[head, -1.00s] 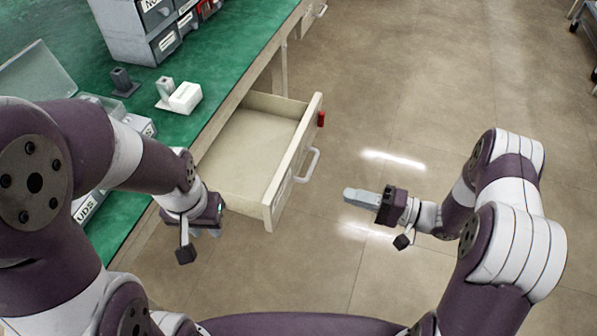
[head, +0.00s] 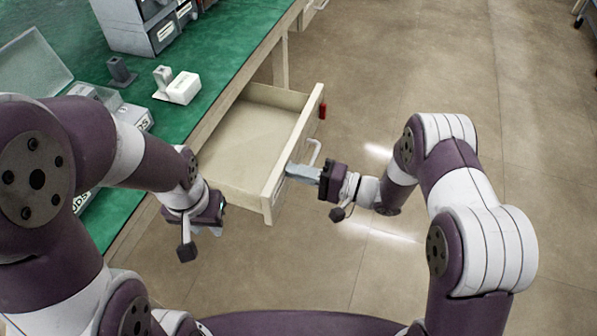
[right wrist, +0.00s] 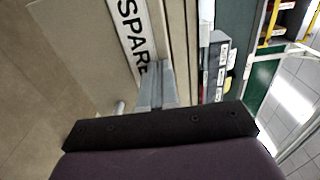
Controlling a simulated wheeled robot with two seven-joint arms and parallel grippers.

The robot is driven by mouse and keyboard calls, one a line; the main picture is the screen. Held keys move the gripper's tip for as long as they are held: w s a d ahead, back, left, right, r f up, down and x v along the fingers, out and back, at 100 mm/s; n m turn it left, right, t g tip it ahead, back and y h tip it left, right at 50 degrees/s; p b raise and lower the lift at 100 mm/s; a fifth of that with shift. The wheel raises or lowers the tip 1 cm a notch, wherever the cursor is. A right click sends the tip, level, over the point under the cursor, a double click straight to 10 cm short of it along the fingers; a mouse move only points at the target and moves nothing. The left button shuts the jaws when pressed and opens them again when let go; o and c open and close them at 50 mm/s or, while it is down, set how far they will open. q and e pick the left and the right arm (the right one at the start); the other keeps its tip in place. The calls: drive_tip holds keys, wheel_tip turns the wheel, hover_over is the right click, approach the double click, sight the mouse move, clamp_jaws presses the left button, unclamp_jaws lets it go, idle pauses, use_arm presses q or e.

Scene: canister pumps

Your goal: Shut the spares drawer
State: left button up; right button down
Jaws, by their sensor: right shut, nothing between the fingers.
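The spares drawer (head: 250,144) stands pulled out from under the green bench and looks empty in the head view. Its front panel (head: 294,160) carries a light bar handle (head: 313,158). In the right wrist view the label reading "SPARE" (right wrist: 134,35) shows on the drawer front. My right gripper (head: 290,170) is shut and empty, its fingertips at the outer face of the drawer front beside the handle. They look touching or nearly so. In the right wrist view the fingers (right wrist: 155,85) point at the panel near the label. My left gripper (head: 208,228) hangs by the drawer's near side; its fingers are mostly hidden.
The green bench top (head: 215,62) holds a grey drawer cabinet (head: 150,25), a white block (head: 184,87), a dark grey holder (head: 120,72) and a clear-lidded box (head: 38,75). A red object (head: 323,110) is just beyond the drawer front.

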drive_tip(key=x, duration=0.9)
drive_tip(key=shift+a, duration=0.35)
drive_tip(key=b+x, duration=0.2)
drive_tip(key=x, duration=0.9)
drive_tip(key=shift+w+a+f, duration=0.1)
drive_tip(key=shift+a+f, duration=0.1)
drive_tip(key=shift+w+a+r, duration=0.1)
drive_tip(key=shift+w+a, duration=0.15)
drive_tip(key=shift+a, duration=0.35)
drive_tip(key=shift+r, duration=0.2)
drive_tip(key=shift+r, duration=0.15)
